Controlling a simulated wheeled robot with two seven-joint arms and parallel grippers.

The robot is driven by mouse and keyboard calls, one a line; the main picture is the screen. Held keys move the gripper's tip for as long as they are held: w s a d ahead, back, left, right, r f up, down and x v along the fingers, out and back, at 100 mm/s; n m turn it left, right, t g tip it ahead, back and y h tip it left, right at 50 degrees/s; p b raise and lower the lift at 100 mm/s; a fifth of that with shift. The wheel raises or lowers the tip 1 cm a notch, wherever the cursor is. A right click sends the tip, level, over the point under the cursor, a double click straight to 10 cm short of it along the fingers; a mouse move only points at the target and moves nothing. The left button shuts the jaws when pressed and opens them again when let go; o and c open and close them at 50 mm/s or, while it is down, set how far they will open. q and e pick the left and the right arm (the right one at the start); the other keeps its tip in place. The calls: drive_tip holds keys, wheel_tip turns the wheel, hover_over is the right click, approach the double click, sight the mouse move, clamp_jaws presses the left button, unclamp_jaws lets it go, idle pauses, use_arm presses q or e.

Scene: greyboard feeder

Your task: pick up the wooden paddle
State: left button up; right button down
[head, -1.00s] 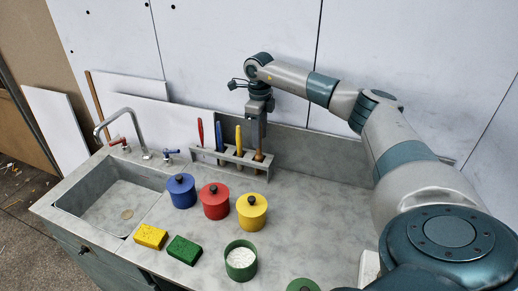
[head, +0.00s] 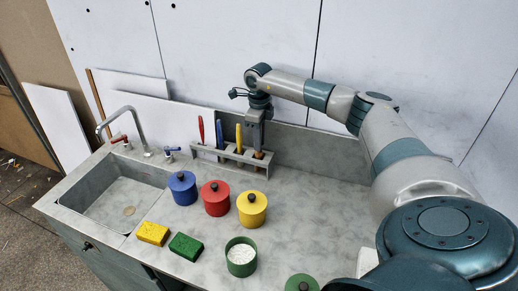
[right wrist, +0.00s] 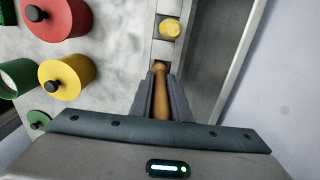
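The wooden paddle (right wrist: 160,92) is brown and stands in the end slot of the grey rack (head: 230,155). In the head view only a small part of it (head: 259,155) shows below my gripper. My right gripper (right wrist: 161,82) is over that slot, with one finger on each side of the paddle's handle. The handle fills the narrow gap between the fingers, so the gripper appears shut on it. The paddle's lower part is hidden in the rack. My left gripper is in neither view.
The rack also holds yellow (head: 238,136), blue (head: 219,134) and red (head: 201,130) handled tools. Blue (head: 182,190), red (head: 215,200) and yellow (head: 252,211) lidded pots stand in front. A grey backboard (head: 320,152) rises close behind. The counter right of the pots is mostly clear.

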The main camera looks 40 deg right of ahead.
drive_tip(key=shift+r, duration=0.1)
drive_tip(key=shift+r+b, duration=0.4)
drive_tip(key=shift+r, duration=0.1)
wheel_tip(320, 180, up, 8)
drive_tip(key=b, duration=0.3)
drive_tip(key=shift+f, duration=0.25)
drive_tip(key=shift+r, duration=0.7)
